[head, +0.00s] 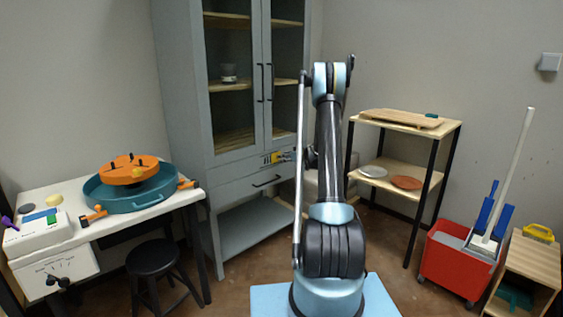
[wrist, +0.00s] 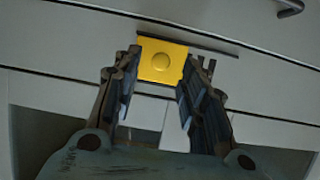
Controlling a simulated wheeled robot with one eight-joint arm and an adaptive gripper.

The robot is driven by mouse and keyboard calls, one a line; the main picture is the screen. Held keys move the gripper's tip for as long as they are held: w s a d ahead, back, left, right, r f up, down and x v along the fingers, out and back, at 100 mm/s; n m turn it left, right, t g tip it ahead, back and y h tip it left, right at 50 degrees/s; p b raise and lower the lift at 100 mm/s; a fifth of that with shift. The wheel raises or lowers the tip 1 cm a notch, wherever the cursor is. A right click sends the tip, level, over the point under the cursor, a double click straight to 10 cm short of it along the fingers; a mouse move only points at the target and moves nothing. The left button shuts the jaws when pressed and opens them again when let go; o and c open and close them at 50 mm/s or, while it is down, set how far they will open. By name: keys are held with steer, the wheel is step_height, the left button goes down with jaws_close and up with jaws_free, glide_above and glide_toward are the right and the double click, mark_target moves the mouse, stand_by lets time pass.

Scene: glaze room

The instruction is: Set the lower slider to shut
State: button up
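A square yellow slider knob (wrist: 162,62) with a round raised centre sits on a pale grey panel in the wrist view. A thin dark slot (wrist: 215,48) runs to the right from it. My gripper (wrist: 168,72) is open, with one finger on each side of the knob. I cannot tell whether either finger touches it. In the head view a small yellow piece (head: 279,157) shows on the cabinet front, between the glass doors and the drawer. My arm hides the area to its right, and my gripper is not clearly visible there.
The grey cabinet (head: 180,110) has a drawer with a dark handle (head: 267,181). A handle (wrist: 290,8) also shows at the wrist view's upper right. A wheel table (head: 165,205) and black stool (head: 153,258) stand left. A shelf rack (head: 440,128) and red bucket (head: 447,268) stand right.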

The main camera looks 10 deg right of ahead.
steer(key=shift+x, duration=1.65)
jaws_close()
